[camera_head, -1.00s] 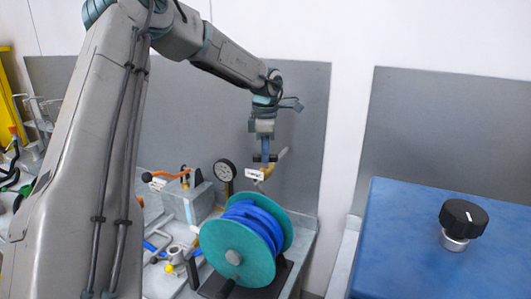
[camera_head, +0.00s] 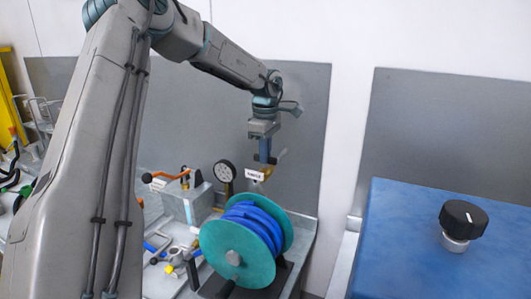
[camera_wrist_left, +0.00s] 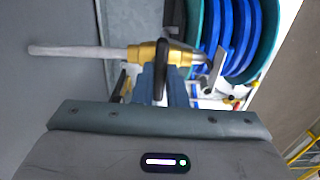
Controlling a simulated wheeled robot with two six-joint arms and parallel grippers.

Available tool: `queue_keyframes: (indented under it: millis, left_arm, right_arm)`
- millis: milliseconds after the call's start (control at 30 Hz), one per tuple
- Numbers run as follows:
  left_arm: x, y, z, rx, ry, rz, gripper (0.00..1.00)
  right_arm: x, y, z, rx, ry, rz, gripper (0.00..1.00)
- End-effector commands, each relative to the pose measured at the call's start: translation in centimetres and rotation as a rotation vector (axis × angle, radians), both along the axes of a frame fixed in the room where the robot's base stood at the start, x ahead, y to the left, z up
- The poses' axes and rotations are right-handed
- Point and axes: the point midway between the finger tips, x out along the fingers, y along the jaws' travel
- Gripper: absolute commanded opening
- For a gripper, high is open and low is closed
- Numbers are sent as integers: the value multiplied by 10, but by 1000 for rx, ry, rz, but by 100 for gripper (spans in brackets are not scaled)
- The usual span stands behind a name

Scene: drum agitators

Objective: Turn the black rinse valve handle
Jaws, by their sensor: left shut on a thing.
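The black valve handle (camera_wrist_left: 159,70) shows in the left wrist view as a narrow black bar across the brass valve body (camera_wrist_left: 143,53). A grey pipe (camera_wrist_left: 75,51) runs left from the valve. My left gripper (camera_wrist_left: 162,78) is shut on the black handle. In the head view my left gripper (camera_head: 264,160) points down at the small brass valve (camera_head: 266,173), above the hose reel. A white tag (camera_head: 254,176) hangs beside the valve. The fingers partly hide the handle. My right gripper is in neither view.
A teal reel with blue hose (camera_head: 236,252) stands just below the valve. A round gauge (camera_head: 225,172) and a grey block with an orange lever (camera_head: 187,203) are to its left. A blue box (camera_head: 420,250) with a black knob (camera_head: 463,217) stands at right.

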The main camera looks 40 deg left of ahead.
Motion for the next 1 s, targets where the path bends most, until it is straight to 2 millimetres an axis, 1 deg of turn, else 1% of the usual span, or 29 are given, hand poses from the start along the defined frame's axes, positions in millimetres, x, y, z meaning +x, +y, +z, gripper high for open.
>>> queue_keyframes:
  millis: [33,233,267,333,367,600,733,867,1000]
  left_arm:
    - [1,1,3,3,-7,-1,0]
    - [2,1,3,3,-7,-1,0]
    - [2,1,3,3,-7,-1,18]
    - [1,1,3,3,-6,0,31]
    - [1,1,3,3,-6,0,34]
    - [1,0,1,2,-3,0,34]
    - [0,0,4,1,-2,0,34]
    - [0,0,12,1,-2,0,34]
    - [0,0,28,1,-3,0,34]
  right_arm:
    - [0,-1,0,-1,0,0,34]
    - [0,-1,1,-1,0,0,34]
    - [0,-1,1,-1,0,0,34]
    - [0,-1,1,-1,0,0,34]
    - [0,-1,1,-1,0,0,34]
    - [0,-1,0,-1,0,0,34]
    - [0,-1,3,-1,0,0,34]
    - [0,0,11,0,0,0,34]
    - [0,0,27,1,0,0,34]
